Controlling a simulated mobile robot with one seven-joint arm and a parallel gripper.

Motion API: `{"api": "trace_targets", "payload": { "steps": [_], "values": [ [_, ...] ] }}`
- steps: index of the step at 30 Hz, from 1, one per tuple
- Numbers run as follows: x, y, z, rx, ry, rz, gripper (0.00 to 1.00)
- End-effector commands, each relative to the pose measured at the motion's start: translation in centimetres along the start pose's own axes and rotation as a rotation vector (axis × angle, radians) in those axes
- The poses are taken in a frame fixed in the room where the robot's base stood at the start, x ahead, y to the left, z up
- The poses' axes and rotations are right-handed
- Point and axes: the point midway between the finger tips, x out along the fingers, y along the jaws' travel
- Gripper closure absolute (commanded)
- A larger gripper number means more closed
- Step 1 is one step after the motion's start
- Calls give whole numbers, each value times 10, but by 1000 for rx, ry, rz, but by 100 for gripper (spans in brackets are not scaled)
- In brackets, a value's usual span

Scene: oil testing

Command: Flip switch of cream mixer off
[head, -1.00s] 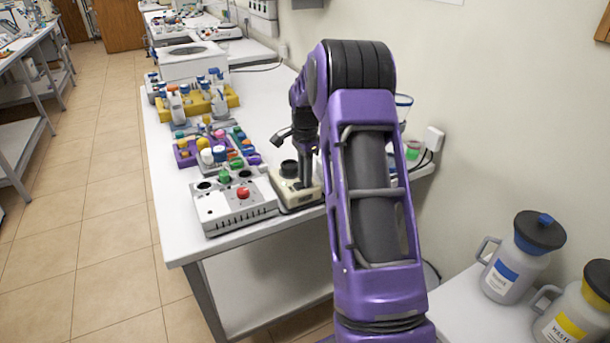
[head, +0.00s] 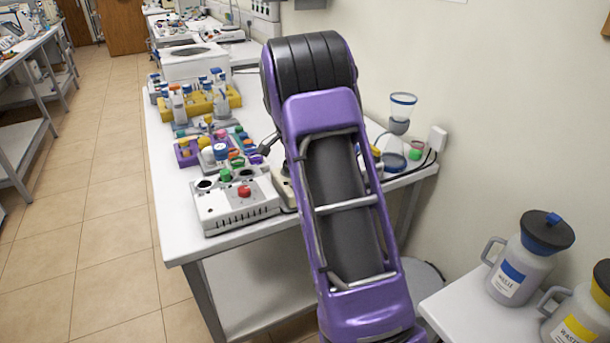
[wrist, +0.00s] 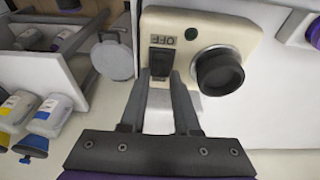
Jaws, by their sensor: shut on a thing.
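The cream mixer (wrist: 225,35) fills the top middle of the wrist view. It is a cream box with a black round holder (wrist: 219,71), a green dot and an upside-down "OFF" label. Its dark switch (wrist: 161,62) lies below the label. My gripper (wrist: 160,76) is shut on the switch, with a fingertip on each side of it. The exact contact is hard to see. In the head view my purple arm hides my gripper and most of the mixer; only a cream edge (head: 281,184) shows beside the arm.
A grey control box (head: 236,205) with a red button stands left of the mixer, near the front edge. Coloured racks stand behind it. Waste jugs (head: 522,262) stand on a lower surface at right.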

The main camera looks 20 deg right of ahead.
Motion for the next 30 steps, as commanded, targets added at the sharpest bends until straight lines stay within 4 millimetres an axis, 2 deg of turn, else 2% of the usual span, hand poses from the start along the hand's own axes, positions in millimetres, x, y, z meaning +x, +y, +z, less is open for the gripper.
{"api": "trace_targets", "payload": {
  "steps": [2, 3, 8, 16, 20, 23, 30],
  "values": [
    [0, 0, 0, -1, 0, 1, 100],
    [0, 0, 0, -1, 0, 1, 68],
    [0, 0, 0, -1, 0, 1, 40],
    [0, 0, 0, 0, -1, 0, 40],
    [-8, -1, 0, 0, 0, -1, 40],
    [-24, -1, 0, 0, 0, -4, 40],
    [-81, -1, 0, -1, 0, -5, 40]
  ]
}}
